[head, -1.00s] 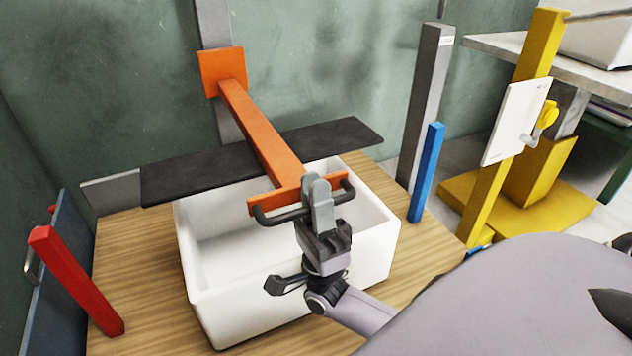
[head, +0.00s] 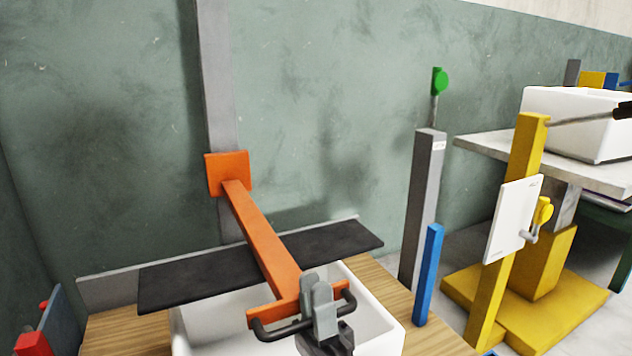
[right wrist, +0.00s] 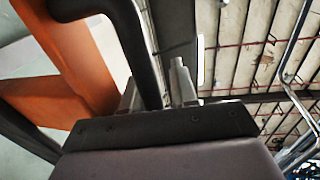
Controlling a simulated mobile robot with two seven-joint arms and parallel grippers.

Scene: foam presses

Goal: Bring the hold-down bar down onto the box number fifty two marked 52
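The hold-down bar is an orange arm (head: 262,240) on a tall grey post (head: 217,90). A dark cross plate (head: 195,280) and a black looped handle (head: 268,331) belong to it. My right gripper (head: 320,305) is at the handle, with its fingers on either side of it. In the right wrist view the black handle (right wrist: 133,45) runs between the fingers (right wrist: 158,90), which look closed on it. A white open-topped box (head: 375,320) stands under the bar, partly hidden by plate and gripper. No number 52 is readable on it. My left gripper is not in view.
A blue post (head: 428,275) and a grey post (head: 422,210) with a small unreadable label stand right of the box. Further right is a yellow stand (head: 520,180) with a white panel (head: 512,220). A red block (head: 33,343) is at lower left.

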